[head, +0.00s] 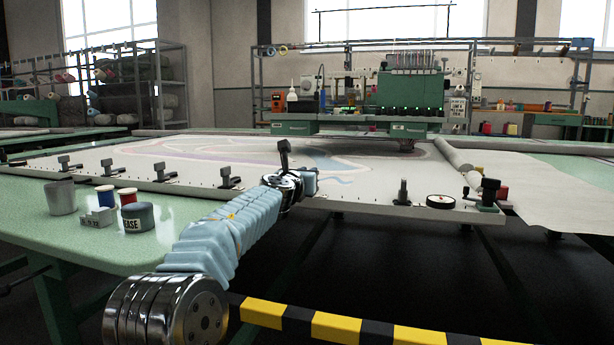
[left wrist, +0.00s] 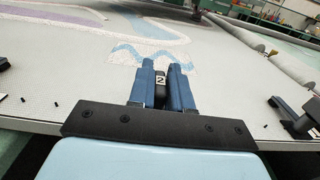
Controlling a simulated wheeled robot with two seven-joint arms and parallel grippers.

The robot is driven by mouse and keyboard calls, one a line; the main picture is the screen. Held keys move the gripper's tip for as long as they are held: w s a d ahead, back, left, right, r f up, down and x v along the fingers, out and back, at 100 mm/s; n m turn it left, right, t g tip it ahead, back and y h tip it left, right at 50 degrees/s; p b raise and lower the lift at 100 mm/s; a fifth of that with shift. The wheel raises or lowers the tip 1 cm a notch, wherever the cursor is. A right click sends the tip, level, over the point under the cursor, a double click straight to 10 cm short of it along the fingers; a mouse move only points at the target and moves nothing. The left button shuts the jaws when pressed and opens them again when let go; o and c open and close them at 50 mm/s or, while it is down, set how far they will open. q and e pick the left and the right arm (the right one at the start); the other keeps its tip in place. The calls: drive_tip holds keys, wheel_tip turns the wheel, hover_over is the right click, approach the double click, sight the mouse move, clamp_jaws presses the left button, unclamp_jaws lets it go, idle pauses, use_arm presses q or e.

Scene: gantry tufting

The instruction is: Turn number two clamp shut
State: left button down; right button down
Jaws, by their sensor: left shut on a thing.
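My left gripper (head: 305,183) is at the front edge of the white frame table (head: 350,197). In the left wrist view, its two blue fingers (left wrist: 163,68) are shut on a dark piece, the number two clamp (left wrist: 160,79), which carries a white label with a "2". In the head view, a black handle (head: 284,148) stands upright just behind my wrist; my arm hides its lower part. The clamp's base is hidden in both views. My right gripper is not in view.
Several black clamps (head: 228,177) line the front edge to the left. A black post (head: 402,191), a round black disc (head: 440,202) and a clamp on a green base (head: 490,192) are to the right. Cups and spools stand on the green table (head: 110,252).

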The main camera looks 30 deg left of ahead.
use_arm(q)
drive_tip(key=c, duration=1.1)
unclamp_jaws()
drive_tip(key=shift+c, duration=0.2)
drive_tip(key=v, duration=1.3)
drive_tip(key=shift+s+b, duration=0.35)
drive_tip(key=shift+s, duration=0.05)
